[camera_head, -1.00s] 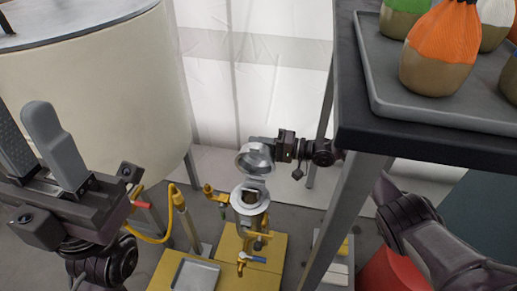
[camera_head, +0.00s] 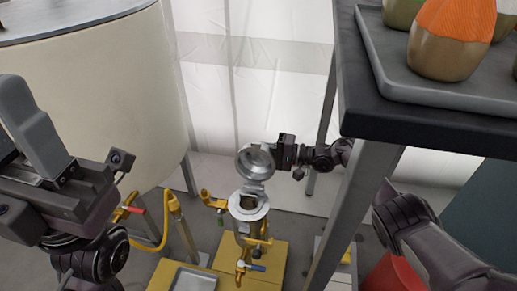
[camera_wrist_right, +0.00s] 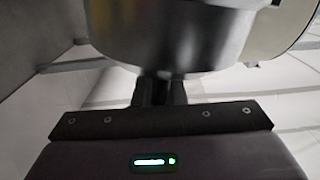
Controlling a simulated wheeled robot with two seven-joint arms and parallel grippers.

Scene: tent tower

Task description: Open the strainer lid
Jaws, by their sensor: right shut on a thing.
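The strainer (camera_head: 245,228) is a metal cylinder with yellow fittings, standing low between the large tank and the table. Its round metal lid (camera_head: 256,161) is tilted up, nearly upright, at the far side of the open mouth (camera_head: 249,203). My right gripper (camera_head: 275,155) is shut on the lid at its right edge. In the right wrist view the lid (camera_wrist_right: 175,35) fills the top, and the fingers (camera_wrist_right: 160,91) meet its underside; the exact contact is hidden. My left gripper (camera_head: 30,125) is raised at the left, far from the strainer. Its fingers partly leave the frame, so its opening is unclear.
A large cream tank (camera_head: 90,100) stands at the left. A dark-topped table (camera_head: 430,130) holds a grey tray (camera_head: 385,70) with several colored jars. Its leg stands close to the right arm. A yellow base (camera_head: 265,270) and small grey tray (camera_head: 195,280) lie below.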

